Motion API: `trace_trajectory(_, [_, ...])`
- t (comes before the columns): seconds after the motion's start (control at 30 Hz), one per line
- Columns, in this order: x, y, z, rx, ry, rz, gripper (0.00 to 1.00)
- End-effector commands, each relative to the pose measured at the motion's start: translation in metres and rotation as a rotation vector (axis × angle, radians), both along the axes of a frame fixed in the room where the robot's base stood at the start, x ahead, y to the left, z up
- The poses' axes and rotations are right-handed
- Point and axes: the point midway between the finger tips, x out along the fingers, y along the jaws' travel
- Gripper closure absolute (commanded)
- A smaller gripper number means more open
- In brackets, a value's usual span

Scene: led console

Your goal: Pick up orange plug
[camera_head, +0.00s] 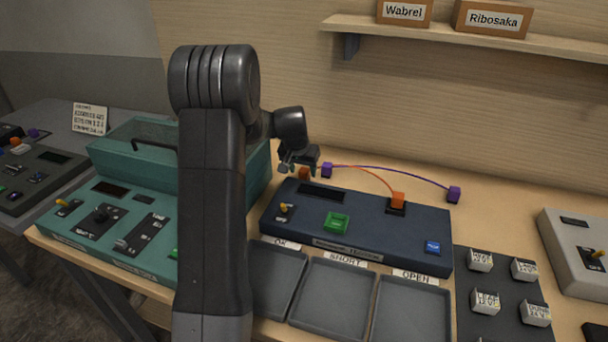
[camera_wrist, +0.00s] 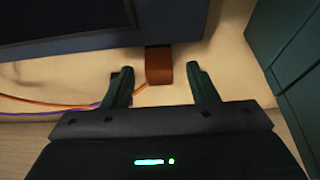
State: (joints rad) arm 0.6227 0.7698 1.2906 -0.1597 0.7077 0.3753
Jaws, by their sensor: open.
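One orange plug end (camera_head: 304,174) lies on the table behind the blue console (camera_head: 367,222), just under my gripper (camera_head: 298,160). In the wrist view this orange plug (camera_wrist: 159,64) sits between the two fingers of my gripper (camera_wrist: 160,78), near their tips. A gap shows on both sides of it, and the fingers are open. The plug lies close against the console's back edge (camera_wrist: 70,40). The other orange plug end (camera_head: 397,200) stands in a socket on top of the console, joined by an orange wire.
Two purple plug ends (camera_head: 327,170) (camera_head: 454,194) with a purple wire lie on the table behind the console. A teal case (camera_head: 130,150) stands to the left. Grey trays (camera_head: 333,299) and several labelled blocks lie in front. A shelf (camera_head: 460,42) hangs above.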

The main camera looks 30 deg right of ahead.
Motion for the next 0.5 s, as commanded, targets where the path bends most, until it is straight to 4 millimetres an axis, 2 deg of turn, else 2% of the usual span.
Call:
trace_trajectory(0.2, [0.006, -0.009, -0.022, 0.001, 0.002, -0.001, 0.47])
trace_trajectory(0.5, [0.007, -0.011, -0.026, 0.000, 0.000, -0.001, 0.47])
